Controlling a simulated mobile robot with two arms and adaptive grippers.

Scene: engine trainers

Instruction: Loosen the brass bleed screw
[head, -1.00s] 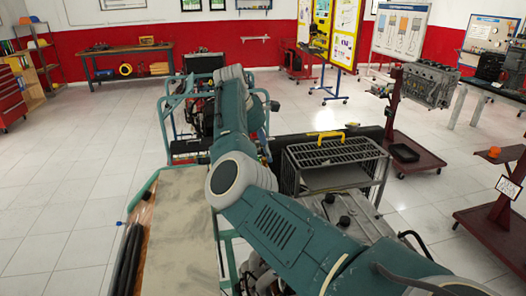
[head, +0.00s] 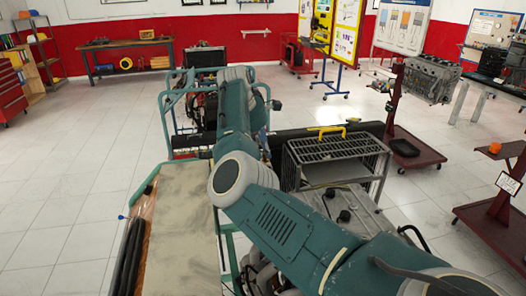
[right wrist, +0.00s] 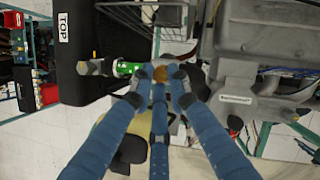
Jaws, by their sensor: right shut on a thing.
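The brass bleed screw (right wrist: 160,74) shows as a small brass-coloured piece between my right fingertips in the right wrist view. My right gripper (right wrist: 160,82) is shut on it, with blue fingers reaching up from the bottom of the picture. The fingertips cover its sides, so its thread and seat are hidden. In the head view my right arm reaches over the engine trainer (head: 335,147), and the screw cannot be made out there. My left gripper is not in view.
A green cylinder (right wrist: 125,68) and a black box marked TOP (right wrist: 75,60) lie left of the fingers; a grey engine cover (right wrist: 240,85) is close on the right. A wire basket (right wrist: 145,18) is above. Open tiled floor (head: 75,190) lies left of the trainer.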

